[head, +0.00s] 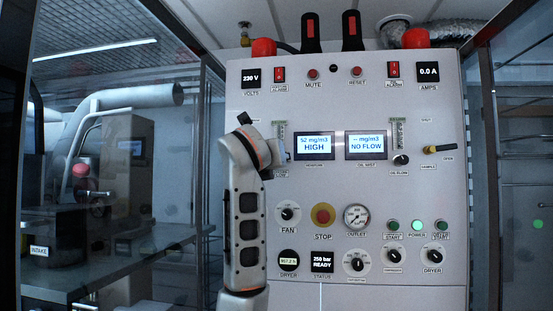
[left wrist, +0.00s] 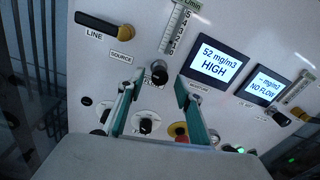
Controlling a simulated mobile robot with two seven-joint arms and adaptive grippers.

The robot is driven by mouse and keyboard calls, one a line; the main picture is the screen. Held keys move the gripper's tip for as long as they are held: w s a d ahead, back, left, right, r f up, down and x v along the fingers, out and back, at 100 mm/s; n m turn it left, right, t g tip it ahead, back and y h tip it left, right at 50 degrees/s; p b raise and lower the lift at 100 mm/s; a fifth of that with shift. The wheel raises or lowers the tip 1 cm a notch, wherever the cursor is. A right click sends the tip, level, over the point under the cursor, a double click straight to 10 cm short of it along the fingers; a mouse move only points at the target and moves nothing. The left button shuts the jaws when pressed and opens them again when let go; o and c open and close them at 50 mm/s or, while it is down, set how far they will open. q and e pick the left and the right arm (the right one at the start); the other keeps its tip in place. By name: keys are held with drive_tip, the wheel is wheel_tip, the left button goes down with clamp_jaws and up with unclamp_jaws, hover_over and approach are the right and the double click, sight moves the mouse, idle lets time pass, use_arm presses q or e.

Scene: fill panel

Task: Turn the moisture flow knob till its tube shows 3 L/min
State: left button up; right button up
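The moisture flow knob (left wrist: 158,72) is a round dark knob on the white panel, below its scaled tube (left wrist: 173,28). In the head view that tube (head: 282,133) shows just above my gripper, and the knob is hidden behind it. My left gripper (left wrist: 155,86) is open, its two teal-edged fingers on either side of and slightly below the knob in the left wrist view. I cannot tell whether they touch it. In the head view the left gripper (head: 278,152) is at the panel. The tube's level is too small to read. My right gripper is not in view.
The moisture display (head: 314,146) reads 52 mg/m3 HIGH; the oil mist display (head: 366,145) reads NO FLOW. The oil flow knob (head: 401,160) sits to the right. A fan knob (head: 288,213) and red stop button (head: 323,216) lie below. A line lever (left wrist: 104,25) is at upper left.

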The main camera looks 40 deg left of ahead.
use_arm(q)
drive_tip(key=shift+x, duration=1.1)
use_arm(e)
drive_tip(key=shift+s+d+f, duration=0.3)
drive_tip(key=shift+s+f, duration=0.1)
use_arm(q)
clamp_jaws()
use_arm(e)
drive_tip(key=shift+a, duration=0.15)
use_arm(q)
drive_tip(key=shift+n, duration=0.3)
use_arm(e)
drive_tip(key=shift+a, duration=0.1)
